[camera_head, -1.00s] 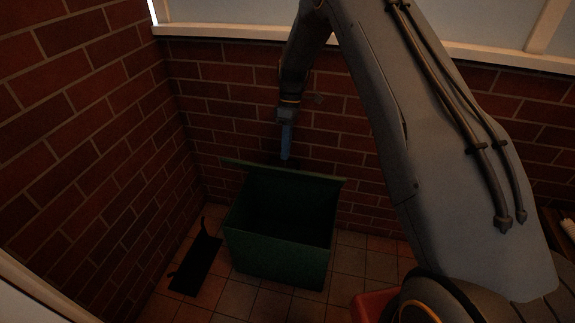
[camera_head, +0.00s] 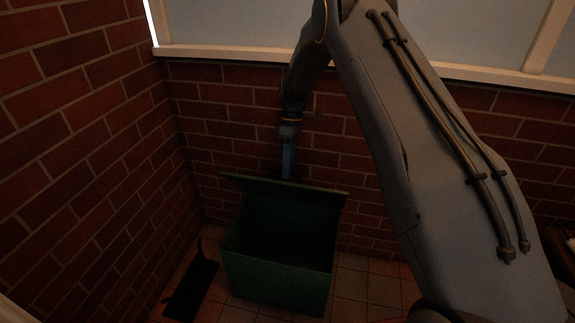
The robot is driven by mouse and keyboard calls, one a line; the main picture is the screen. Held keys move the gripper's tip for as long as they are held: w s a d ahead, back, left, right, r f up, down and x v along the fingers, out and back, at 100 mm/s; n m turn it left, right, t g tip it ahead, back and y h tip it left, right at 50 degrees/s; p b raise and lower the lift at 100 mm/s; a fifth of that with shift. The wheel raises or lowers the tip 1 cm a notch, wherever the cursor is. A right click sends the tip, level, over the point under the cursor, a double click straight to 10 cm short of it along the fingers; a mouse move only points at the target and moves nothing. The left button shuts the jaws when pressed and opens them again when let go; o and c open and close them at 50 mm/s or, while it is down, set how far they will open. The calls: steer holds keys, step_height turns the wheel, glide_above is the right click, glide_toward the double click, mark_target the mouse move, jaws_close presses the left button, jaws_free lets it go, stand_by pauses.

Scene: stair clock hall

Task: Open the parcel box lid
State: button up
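The green parcel box (camera_head: 275,285) stands on the tiled floor near the brick corner. Its lid (camera_head: 325,200) is raised and stands up at the back of the box, close to the wall. The dark inside shows, and I cannot make out anything in it. My gripper (camera_head: 288,174) points down from above at the lid's top edge, near its middle. Its tips end at or just behind that edge; I cannot tell whether they touch it. The fingers look like one narrow blue bar, so their opening does not show.
A black flat object (camera_head: 192,288) with a thin upright part lies on the floor left of the box. Brick walls (camera_head: 80,140) close in at the left and back, with a pale ledge (camera_head: 230,56) above. Tiled floor (camera_head: 365,290) is open to the right.

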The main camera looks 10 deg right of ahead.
steer(key=shift+a+r, duration=0.1)
steer(key=shift+r, duration=0.05)
steer(key=shift+r, duration=0.1)
step_height(320, 180, up, 10)
stand_by(0.5)
steer(key=shift+s, duration=0.1)
